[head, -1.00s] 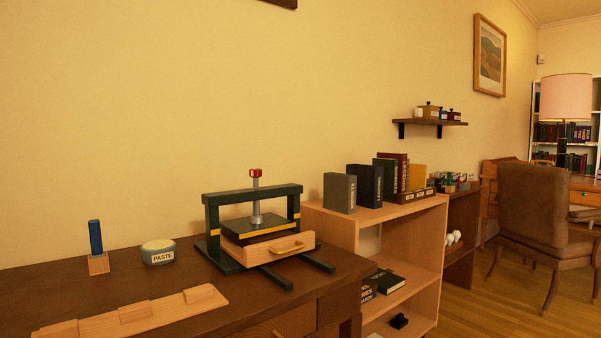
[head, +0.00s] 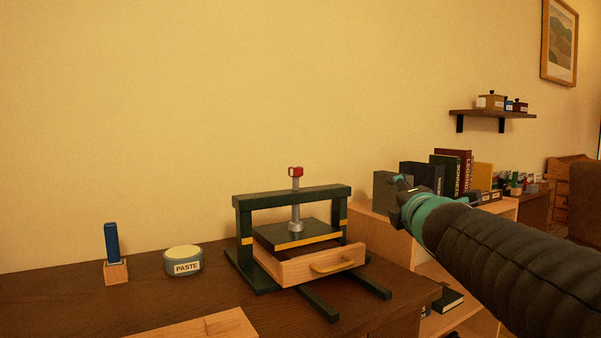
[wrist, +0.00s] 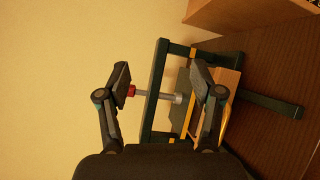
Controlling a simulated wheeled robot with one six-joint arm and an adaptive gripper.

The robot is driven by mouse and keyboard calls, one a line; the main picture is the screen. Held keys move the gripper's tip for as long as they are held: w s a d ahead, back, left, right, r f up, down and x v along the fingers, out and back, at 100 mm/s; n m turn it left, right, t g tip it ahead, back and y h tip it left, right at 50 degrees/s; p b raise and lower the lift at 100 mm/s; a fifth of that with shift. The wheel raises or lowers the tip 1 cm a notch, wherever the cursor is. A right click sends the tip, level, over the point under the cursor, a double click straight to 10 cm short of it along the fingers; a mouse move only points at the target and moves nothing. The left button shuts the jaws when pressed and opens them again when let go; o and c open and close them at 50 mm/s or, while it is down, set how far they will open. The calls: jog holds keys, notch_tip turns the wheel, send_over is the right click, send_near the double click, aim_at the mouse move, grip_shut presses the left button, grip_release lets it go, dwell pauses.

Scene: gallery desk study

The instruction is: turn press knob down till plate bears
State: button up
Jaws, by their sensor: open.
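The green press (head: 245,228) stands on the dark desk, with its red knob (head: 296,171) on top of a grey screw (head: 296,205). The dark plate (head: 285,236) with a yellow front edge hangs under the crossbar, above a wooden drawer-like box (head: 300,268) with a brass handle. My gripper (head: 404,200) is to the right of the press at about crossbar height. In the wrist view my gripper (wrist: 166,82) is open and empty. The red knob (wrist: 131,91) shows there beyond the fingers, near the left fingertip. I cannot tell whether the plate touches anything below.
A paste tub (head: 184,261) and a blue-handled tool in a wooden block (head: 116,272) stand left of the press. A wooden board (head: 205,326) lies at the front. A bookcase with books (head: 393,188) stands behind my arm.

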jog(key=w+a+r+n+y, duration=0.4)
jog(key=w+a+n+y, duration=0.25)
jog(key=n, duration=0.45)
jog(key=n+g+y, duration=0.4)
jog(key=n+y, duration=0.1)
jog(key=n, duration=0.6)
send_near(300, 172)
jog(key=shift+h, duration=0.35)
jog(key=p+x, duration=0.1)
jog(key=x, duration=0.5)
jog(key=p+x, duration=0.2)
jog(key=x, duration=0.4)
jog(key=shift+s+a+r, duration=0.1)
jog(key=shift+r, duration=0.1)
jog(key=c, duration=1.2)
